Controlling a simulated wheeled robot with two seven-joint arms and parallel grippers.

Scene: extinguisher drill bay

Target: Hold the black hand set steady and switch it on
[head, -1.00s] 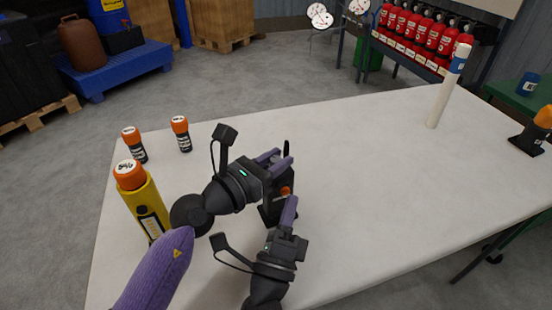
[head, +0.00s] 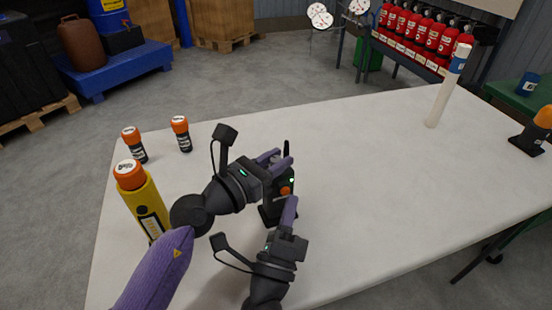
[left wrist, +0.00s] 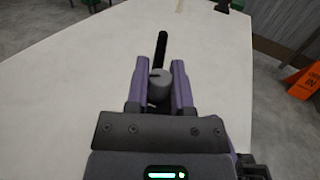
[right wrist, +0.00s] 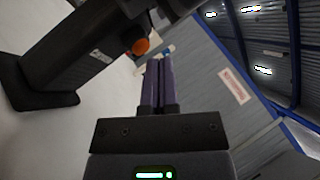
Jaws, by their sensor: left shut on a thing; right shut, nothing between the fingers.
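The black hand set (head: 271,212) stands upright on the white table (head: 370,165), with a thin antenna, an orange button and a small lit green light near its top. My left gripper (head: 279,161) is shut on its top; the left wrist view shows a grey knob (left wrist: 158,88) between the fingers and the antenna (left wrist: 162,50) beyond. My right gripper (head: 292,203) is shut and empty, just in front of the hand set. In the right wrist view its closed fingertips (right wrist: 152,64) are close to the orange button (right wrist: 141,46); contact cannot be told.
A yellow cylinder with an orange cap (head: 147,205) stands left of my left arm. Two small orange-capped bottles (head: 134,146) (head: 181,135) stand behind it. A white pole (head: 446,92) and an orange-topped black item (head: 533,135) are at right. The table's middle is clear.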

